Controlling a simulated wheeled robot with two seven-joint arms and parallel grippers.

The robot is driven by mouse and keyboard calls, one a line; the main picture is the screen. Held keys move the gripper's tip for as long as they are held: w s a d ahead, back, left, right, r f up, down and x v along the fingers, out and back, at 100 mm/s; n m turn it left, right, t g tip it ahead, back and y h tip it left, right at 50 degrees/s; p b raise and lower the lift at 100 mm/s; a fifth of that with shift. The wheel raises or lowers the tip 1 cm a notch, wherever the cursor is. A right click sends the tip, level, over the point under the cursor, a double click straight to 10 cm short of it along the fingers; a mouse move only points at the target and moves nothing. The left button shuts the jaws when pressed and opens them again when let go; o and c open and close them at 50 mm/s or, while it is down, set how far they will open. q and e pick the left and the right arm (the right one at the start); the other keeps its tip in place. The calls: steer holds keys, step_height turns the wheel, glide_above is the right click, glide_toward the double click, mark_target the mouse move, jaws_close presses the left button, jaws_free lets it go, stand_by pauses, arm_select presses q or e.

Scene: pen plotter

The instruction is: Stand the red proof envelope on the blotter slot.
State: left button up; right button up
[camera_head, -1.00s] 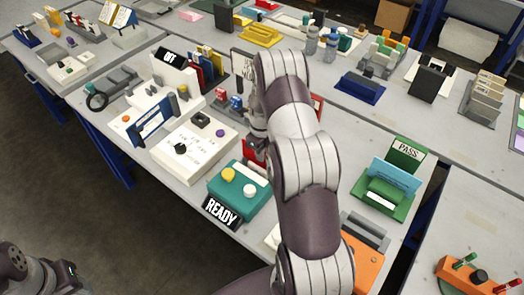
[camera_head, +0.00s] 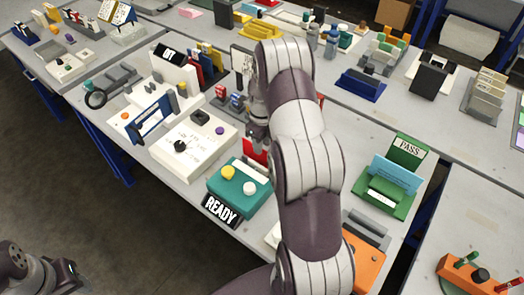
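A red panel (camera_head: 256,150), which looks like the red proof envelope, shows upright just behind the teal box. My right arm hides part of it. My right gripper (camera_head: 259,134) points down at its top edge, close to it or touching. Its fingers are small and partly covered by my arm, so I cannot tell whether they grip it. I cannot make out the blotter slot; the spot under the red panel is hidden by the teal box and my arm.
The teal box (camera_head: 239,187) with yellow and white knobs and a READY sign (camera_head: 220,210) stands in front. A white panel box (camera_head: 195,150) is to the left. A green PASS stand (camera_head: 386,192) and orange box (camera_head: 362,254) are to the right.

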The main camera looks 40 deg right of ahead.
step_height(320, 180, up, 8)
steer(key=b, duration=0.1)
steer(key=s+a+r+n, duration=0.1)
steer(key=s+a+n, duration=0.4)
steer(key=n, duration=0.6)
steer(key=s+a+r+n+t, duration=0.1)
steer(key=s+a+n, duration=0.5)
steer(key=n, duration=0.5)
steer(key=s+a+r+n, duration=0.1)
steer(key=s+a+n, duration=0.4)
steer(key=a+n, duration=0.4)
steer(key=shift+s+a+n, duration=0.2)
steer(key=shift+n, duration=0.9)
steer(key=shift+r, duration=0.1)
steer(key=shift+s, duration=0.1)
